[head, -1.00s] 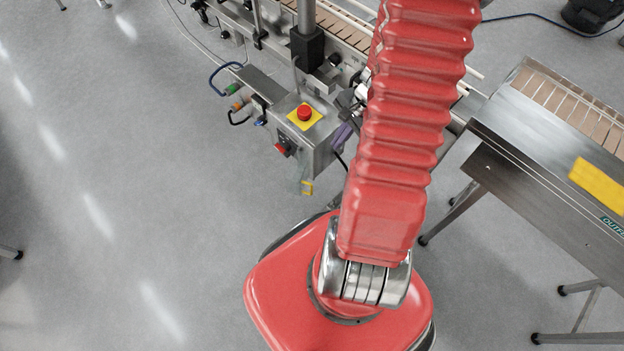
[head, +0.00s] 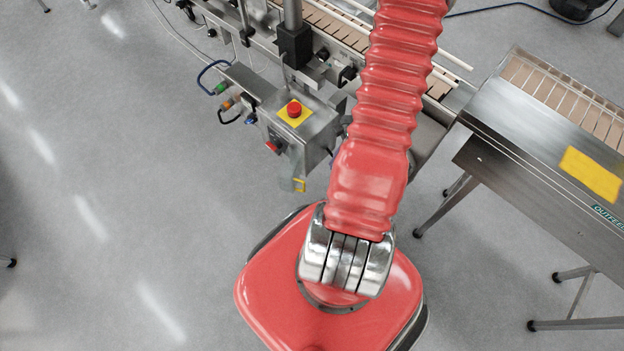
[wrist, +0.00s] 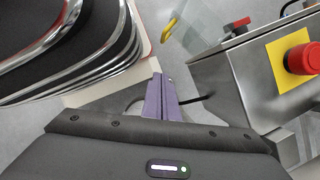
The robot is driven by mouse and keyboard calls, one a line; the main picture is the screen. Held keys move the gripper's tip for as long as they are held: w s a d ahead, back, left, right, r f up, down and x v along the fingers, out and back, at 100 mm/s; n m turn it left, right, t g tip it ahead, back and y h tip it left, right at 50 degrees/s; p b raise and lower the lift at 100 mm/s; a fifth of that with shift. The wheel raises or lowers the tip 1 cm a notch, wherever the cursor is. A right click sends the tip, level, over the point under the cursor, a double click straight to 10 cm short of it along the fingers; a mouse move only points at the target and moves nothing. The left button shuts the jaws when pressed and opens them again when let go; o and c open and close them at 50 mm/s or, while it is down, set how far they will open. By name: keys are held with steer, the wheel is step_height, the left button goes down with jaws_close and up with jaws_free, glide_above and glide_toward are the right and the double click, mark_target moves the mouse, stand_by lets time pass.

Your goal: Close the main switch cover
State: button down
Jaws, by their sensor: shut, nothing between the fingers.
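The main switch cover is a clear flap with a yellow edge piece (head: 299,184). It stands swung out from the control box, away from the red main switch (head: 272,146), so it looks open. In the wrist view the cover's yellow piece (wrist: 170,28) is at the top middle, and the red switch (wrist: 238,22) sits on the box's far side. My gripper (wrist: 158,78) is shut and empty, its purple fingers beside the box's left side and apart from the cover. In the head view my arm hides most of the gripper.
The steel control box (head: 313,127) carries a red emergency button (head: 294,109) on a yellow plate, close to my gripper. A conveyor (head: 330,27) runs behind it. An outfeed table (head: 500,140) stands at right. The floor at left is open.

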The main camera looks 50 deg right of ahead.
mark_target(297, 172)
steer(key=shift+a+f, duration=0.1)
steer(key=w+a+f, duration=0.3)
steer(key=a+f, duration=0.3)
steer(key=f, duration=0.3)
steer(key=shift+w+a, duration=0.25)
steer(key=shift+w, duration=0.15)
stand_by(0.5)
